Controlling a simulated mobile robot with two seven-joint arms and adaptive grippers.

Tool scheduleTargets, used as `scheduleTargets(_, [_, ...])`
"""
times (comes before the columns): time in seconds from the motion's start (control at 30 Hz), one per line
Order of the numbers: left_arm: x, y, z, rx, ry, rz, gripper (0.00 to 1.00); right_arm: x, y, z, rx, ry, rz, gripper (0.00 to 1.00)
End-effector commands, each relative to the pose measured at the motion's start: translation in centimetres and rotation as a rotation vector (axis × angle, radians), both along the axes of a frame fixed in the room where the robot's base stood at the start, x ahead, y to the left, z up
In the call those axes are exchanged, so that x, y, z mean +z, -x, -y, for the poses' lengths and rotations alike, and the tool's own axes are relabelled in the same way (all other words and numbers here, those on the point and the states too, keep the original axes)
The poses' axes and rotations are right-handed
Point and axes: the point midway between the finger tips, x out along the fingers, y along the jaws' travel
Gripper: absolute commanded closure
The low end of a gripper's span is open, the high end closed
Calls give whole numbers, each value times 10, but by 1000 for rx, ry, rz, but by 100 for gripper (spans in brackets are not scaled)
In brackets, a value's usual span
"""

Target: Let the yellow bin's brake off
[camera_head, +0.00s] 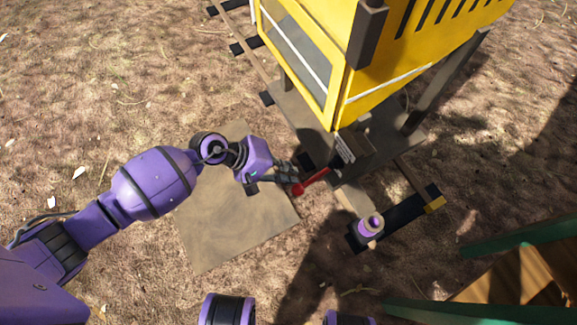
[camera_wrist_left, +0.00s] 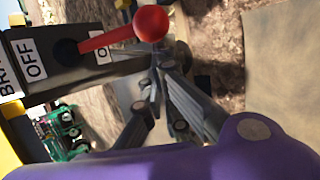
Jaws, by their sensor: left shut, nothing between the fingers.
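The yellow bin (camera_head: 350,60) stands on a dark frame on rails at the upper right of the head view. Its brake lever (camera_head: 318,178) is red and sticks out from a dark brake box (camera_head: 352,150) at the bin's lower front. The wrist view shows the lever's red ball knob (camera_wrist_left: 151,23), an OFF label (camera_wrist_left: 33,60) and a second label (camera_wrist_left: 103,50), partly hidden. My left gripper (camera_head: 292,180) is shut and empty, its fingertips close beside the knob; contact cannot be told. My right gripper is not in view.
A flat square board (camera_head: 245,215) lies on the ground under my left arm. A green-edged wooden structure (camera_head: 520,260) stands at lower right.

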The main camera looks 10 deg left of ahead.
Motion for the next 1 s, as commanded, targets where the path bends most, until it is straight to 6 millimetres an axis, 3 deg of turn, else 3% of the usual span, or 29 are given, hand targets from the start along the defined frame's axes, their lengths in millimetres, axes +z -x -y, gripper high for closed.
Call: scheduleTargets(1.0, [24, 2, -5, -4, -128, -90, 100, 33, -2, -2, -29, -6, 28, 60])
